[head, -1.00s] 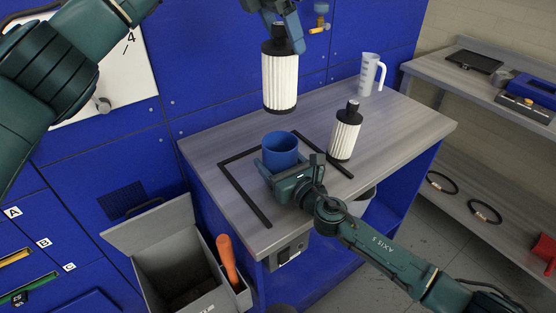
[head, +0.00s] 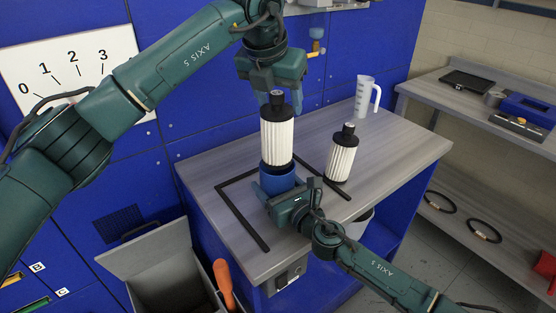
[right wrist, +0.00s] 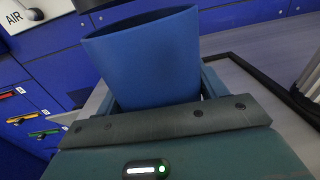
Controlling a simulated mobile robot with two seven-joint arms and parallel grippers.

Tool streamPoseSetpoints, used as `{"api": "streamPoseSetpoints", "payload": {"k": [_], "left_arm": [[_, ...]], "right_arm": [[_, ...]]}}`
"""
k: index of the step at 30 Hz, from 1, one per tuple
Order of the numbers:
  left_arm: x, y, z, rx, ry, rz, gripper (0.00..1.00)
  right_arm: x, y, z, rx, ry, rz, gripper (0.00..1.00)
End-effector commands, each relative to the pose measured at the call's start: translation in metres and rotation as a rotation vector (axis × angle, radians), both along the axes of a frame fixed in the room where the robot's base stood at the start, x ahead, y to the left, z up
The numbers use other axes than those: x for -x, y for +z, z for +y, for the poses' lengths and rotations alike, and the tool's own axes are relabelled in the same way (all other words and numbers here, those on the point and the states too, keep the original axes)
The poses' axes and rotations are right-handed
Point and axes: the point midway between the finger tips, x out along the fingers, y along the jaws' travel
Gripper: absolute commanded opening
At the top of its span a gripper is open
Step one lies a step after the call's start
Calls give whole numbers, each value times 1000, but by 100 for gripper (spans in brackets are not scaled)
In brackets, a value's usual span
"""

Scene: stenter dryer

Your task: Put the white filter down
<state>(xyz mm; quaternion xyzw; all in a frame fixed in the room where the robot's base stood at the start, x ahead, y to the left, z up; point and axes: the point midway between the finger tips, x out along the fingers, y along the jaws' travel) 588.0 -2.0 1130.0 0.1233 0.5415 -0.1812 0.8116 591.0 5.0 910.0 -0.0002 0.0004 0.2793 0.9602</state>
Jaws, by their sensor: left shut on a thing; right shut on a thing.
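A white pleated filter (head: 277,137) with black ends hangs upright from my left gripper (head: 277,96), which is shut on its black top. In the head view the filter's lower end overlaps the rim of the blue cup (head: 277,182); I cannot tell whether it is inside, touching or just behind it. My right gripper (head: 286,203) is shut on the blue cup above the bench's near side. The right wrist view shows the cup (right wrist: 150,60) between the fingers, its inside hidden. A second white filter (head: 341,158) stands upright on the bench, right of the cup.
The grey bench (head: 225,160) carries a black frame outline (head: 240,214) around the cup's area. A white jug (head: 366,97) stands at the back. An open grey bin (head: 160,270) and an orange handle (head: 224,284) are at lower left.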

Motion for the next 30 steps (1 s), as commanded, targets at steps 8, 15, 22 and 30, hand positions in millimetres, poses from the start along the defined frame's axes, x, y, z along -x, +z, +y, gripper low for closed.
{"api": "streamPoseSetpoints", "payload": {"k": [8,15,22,30], "left_arm": [[0,-67,0,0,0,2,20],[0,-86,0,1,-1,-1,20],[0,-117,0,0,-1,2,20],[0,-119,0,0,-2,-2,20]], "right_arm": [[0,0,0,1,0,0,44],[0,-1,0,1,0,0,44],[0,-1,0,1,0,0,44],[0,-1,0,1,0,0,44]]}}
